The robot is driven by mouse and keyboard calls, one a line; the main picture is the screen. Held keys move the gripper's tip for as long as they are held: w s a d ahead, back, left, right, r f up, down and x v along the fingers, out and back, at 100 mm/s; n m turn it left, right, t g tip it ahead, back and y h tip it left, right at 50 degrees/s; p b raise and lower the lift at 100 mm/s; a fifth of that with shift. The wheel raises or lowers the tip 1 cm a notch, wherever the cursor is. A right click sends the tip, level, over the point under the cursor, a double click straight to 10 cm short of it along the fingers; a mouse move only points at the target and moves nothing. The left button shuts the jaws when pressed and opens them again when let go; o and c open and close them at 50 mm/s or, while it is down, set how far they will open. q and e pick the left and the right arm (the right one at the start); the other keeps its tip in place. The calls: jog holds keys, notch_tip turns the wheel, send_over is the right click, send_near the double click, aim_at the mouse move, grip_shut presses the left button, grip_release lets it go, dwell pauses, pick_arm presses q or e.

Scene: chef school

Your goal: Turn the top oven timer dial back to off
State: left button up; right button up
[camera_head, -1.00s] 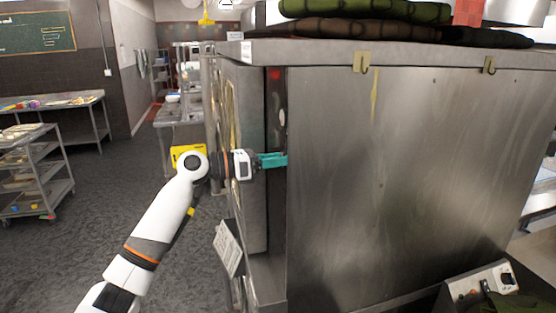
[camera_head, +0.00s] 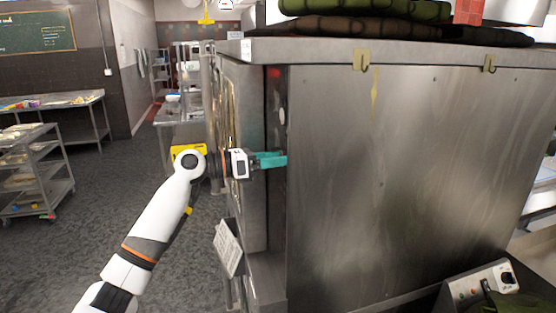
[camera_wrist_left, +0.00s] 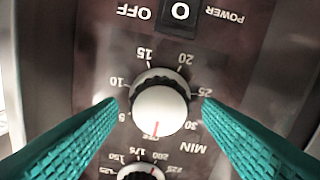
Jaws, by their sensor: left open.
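The timer dial (camera_wrist_left: 160,108) is a round white knob with a red mark, on a dark reddish panel, in the left wrist view. The picture is upside down there; its scale reads 5 to 30 with "MIN". The red mark points to the bottom of the picture. My left gripper (camera_wrist_left: 160,118) is open, with one teal finger on each side of the dial; I cannot tell whether they touch it. In the head view my left gripper (camera_head: 270,160) reaches the narrow control panel (camera_head: 276,110) on the oven's front edge. My right gripper is not in view.
A second dial (camera_wrist_left: 142,172) with a temperature scale sits close to the timer, and a power switch (camera_wrist_left: 180,14) is at the top. The oven's steel side (camera_head: 400,180) fills the right. A wheeled rack (camera_head: 38,175) stands left; the floor between is clear.

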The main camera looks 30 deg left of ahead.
pick_arm(q)
jog(key=b+v, duration=0.5)
jog(key=v, duration=0.6)
jog(key=shift+a, duration=0.2)
jog(key=shift+s, duration=0.15)
